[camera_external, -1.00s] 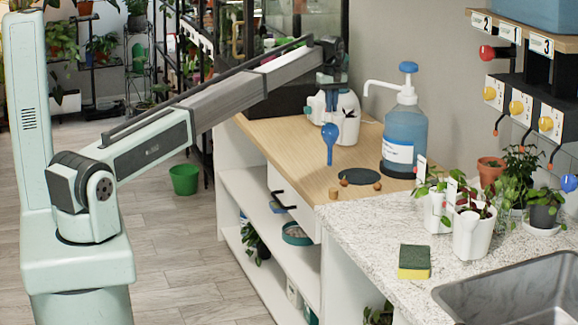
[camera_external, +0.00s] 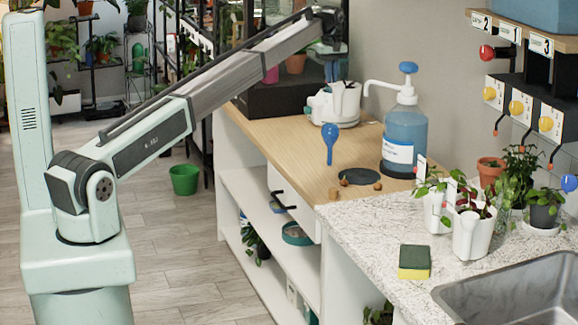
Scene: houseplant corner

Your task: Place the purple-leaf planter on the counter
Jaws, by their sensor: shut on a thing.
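My gripper (camera_external: 332,72) is at the end of the raised arm, above the back of the wooden worktop. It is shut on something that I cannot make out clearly. A white object (camera_external: 335,105) shows directly below the jaws; whether they touch it is unclear. A white planter (camera_external: 472,238) with dark, reddish-purple leaves, likely the purple-leaf planter, stands upright on the speckled stone counter (camera_external: 375,232) at the right, well apart from my gripper. A second white planter (camera_external: 437,213) with green leaves stands just behind it.
A blue pump bottle (camera_external: 404,135) and an upright blue bulb (camera_external: 330,142) stand on the wooden worktop (camera_external: 285,140). A sponge (camera_external: 414,262) lies by the sink (camera_external: 520,292). More potted plants crowd the right. The counter's front left is clear.

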